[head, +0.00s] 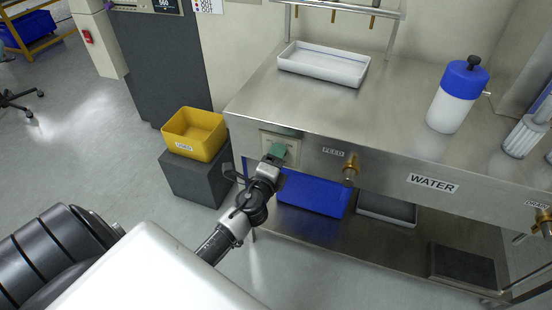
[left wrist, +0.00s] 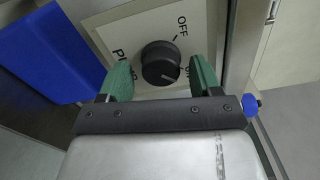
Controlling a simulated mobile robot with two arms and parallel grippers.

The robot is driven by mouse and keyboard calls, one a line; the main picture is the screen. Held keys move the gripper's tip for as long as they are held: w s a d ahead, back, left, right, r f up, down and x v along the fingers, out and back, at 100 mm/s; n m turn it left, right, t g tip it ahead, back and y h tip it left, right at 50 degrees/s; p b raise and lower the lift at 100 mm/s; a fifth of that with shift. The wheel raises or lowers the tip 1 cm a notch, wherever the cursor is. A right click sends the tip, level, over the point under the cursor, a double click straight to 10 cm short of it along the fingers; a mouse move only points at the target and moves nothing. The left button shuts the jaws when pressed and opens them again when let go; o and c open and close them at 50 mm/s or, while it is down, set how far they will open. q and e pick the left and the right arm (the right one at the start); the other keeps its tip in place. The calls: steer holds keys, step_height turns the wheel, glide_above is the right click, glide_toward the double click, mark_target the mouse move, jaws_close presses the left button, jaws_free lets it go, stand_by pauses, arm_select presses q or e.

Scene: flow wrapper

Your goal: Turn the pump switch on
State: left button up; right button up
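The pump switch is a round black knob (left wrist: 160,63) on a pale plate, facing me in the left wrist view. "OFF" is printed to its upper right; a label at its lower right is partly hidden by a finger. A small pale mark shows on the knob's lower edge. In the head view the plate (head: 293,143) sits on the bench's front panel at its left end. My left gripper (head: 278,152) is at the plate and hides the knob there. Its green fingers (left wrist: 161,80) are open, one on each side of the knob, with gaps visible. My right gripper is not in view.
A yellow bin (head: 195,134) on a grey block stands left of the bench. A brass FEED valve (head: 350,170) sticks out right of the plate. Blue bin (head: 315,196) is below. A white tray (head: 324,65) and blue-capped bottle (head: 457,97) stand on the bench.

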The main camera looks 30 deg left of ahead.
arm_select(q)
steer(key=b+v, duration=0.1)
steer(key=v, duration=0.9)
steer(key=shift+s, duration=0.35)
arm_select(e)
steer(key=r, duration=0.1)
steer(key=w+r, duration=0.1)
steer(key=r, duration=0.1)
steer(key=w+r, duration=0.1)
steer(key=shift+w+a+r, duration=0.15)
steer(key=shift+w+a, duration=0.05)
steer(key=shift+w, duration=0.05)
arm_select(q)
steer(key=shift+d, duration=0.15)
